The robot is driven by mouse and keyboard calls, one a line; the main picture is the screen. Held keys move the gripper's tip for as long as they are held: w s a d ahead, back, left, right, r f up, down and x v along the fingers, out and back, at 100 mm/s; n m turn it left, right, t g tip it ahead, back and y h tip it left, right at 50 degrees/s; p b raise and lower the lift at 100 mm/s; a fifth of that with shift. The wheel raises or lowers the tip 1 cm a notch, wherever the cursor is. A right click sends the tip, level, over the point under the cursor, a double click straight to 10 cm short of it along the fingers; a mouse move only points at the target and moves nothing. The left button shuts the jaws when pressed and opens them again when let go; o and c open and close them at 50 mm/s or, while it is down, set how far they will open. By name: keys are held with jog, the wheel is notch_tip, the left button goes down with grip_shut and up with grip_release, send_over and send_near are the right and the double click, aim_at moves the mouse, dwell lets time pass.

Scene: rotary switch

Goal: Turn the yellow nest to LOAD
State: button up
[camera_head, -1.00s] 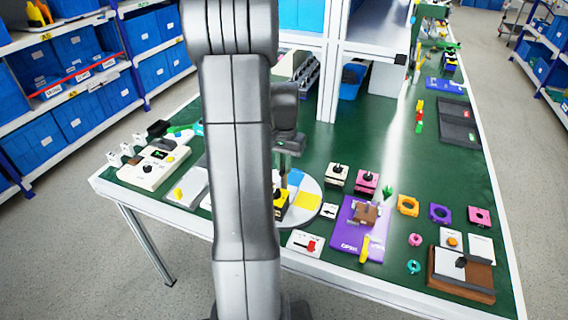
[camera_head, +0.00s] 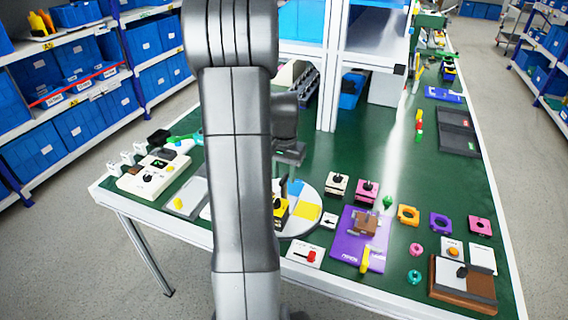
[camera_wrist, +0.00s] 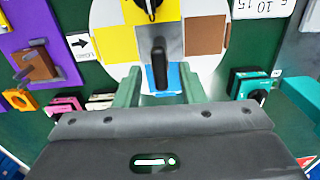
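The round turntable (camera_wrist: 98,15) has coloured patches: yellow (camera_wrist: 116,45), brown (camera_wrist: 204,35) and blue (camera_wrist: 160,78), around a grey centre with an upright black handle (camera_wrist: 158,62). The yellow patch (camera_head: 307,212) lies on the side by the white arrow card (camera_wrist: 80,45), whose arrow points at the disc; its small label is hard to read. A yellow block with a black knob (camera_wrist: 151,10) shows at the top of the wrist view. My gripper (camera_wrist: 159,74) is open, its green fingers on either side of the handle in the picture; I cannot tell whether they reach its height.
The purple fixture (camera_head: 347,251) with a brown block stands right of the disc. Pink (camera_head: 367,192) and white (camera_head: 337,184) switch boxes stand behind it. A teal box (camera_wrist: 250,84) is beside my gripper.

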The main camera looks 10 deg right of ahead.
notch_tip(320, 180, up, 14)
jog(key=shift+f, duration=0.2)
dwell(0.4)
notch_tip(320, 180, down, 14)
dwell(0.5)
jog(key=shift+r, duration=0.1)
